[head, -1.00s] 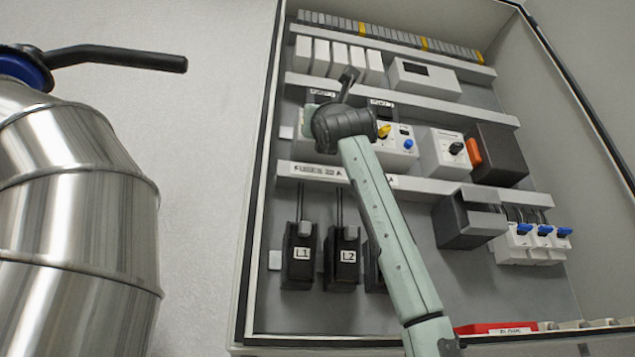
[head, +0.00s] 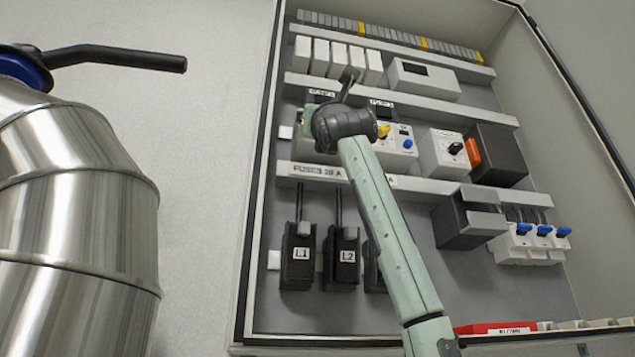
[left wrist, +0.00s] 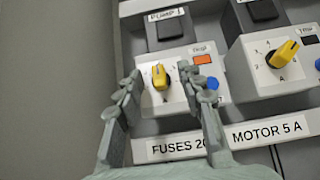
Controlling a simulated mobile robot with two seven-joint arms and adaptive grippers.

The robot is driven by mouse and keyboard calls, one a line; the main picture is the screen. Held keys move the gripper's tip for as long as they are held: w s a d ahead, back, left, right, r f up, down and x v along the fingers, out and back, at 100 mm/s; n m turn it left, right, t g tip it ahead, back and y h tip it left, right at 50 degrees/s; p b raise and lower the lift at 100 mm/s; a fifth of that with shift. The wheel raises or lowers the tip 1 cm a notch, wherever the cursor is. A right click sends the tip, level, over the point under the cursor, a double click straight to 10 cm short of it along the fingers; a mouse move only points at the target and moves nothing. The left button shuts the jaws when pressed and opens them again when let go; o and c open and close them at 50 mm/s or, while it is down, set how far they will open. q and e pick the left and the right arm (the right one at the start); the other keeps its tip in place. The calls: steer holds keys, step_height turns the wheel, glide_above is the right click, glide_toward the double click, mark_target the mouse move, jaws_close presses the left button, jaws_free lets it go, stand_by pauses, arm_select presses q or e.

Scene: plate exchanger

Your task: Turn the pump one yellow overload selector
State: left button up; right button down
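The pump one unit is a light box under a PUMP 1 label (left wrist: 167,15), with a yellow selector (left wrist: 159,77) on its dial, seen in the left wrist view. The selector points roughly upward. My left gripper (left wrist: 161,73) is open, one finger on each side of the selector; I cannot tell whether either finger touches it. In the head view my left wrist (head: 343,125) hides most of this unit and the fingers. My right gripper is not in view.
Right of the selector are an orange trip window (left wrist: 203,60) and a blue button (left wrist: 212,84) near my right-hand finger. A second yellow selector (left wrist: 284,54) sits on the neighbouring unit. Black fuse holders (head: 341,260) hang below. A steel pipe (head: 75,220) with a black handle (head: 120,57) stands left.

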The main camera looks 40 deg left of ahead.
arm_select(q)
steer(key=v, duration=1.2)
steer(key=shift+c, duration=0.5)
